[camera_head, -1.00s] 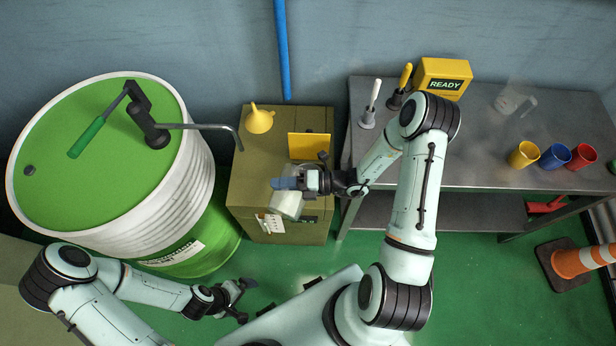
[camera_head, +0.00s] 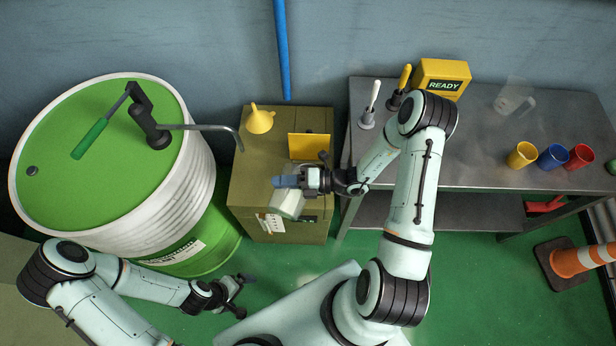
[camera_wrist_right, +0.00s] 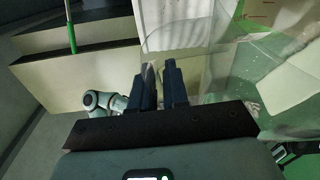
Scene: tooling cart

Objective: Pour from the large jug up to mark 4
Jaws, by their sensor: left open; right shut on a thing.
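A clear jug (camera_head: 289,206) with a pale lower part is at my right gripper (camera_head: 290,182), over the front of the olive cabinet. In the right wrist view the clear jug (camera_wrist_right: 235,70) fills the right side, with red marks on its wall. The right gripper's dark fingers (camera_wrist_right: 160,85) are close together beside it; the exact hold is hard to see. Another clear jug (camera_head: 514,98) with a handle stands on the metal bench. I cannot read the mark numbers or tell the liquid level. My left gripper (camera_head: 240,293) is open and empty, low above the green floor.
The olive cabinet (camera_head: 250,185) carries a yellow funnel (camera_head: 259,120) and a yellow plate (camera_head: 309,146). A green-topped drum (camera_head: 70,190) with a crank pump (camera_head: 152,130) stands left. The bench (camera_head: 440,165) holds yellow (camera_head: 521,155), blue (camera_head: 553,157) and red (camera_head: 580,157) cups.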

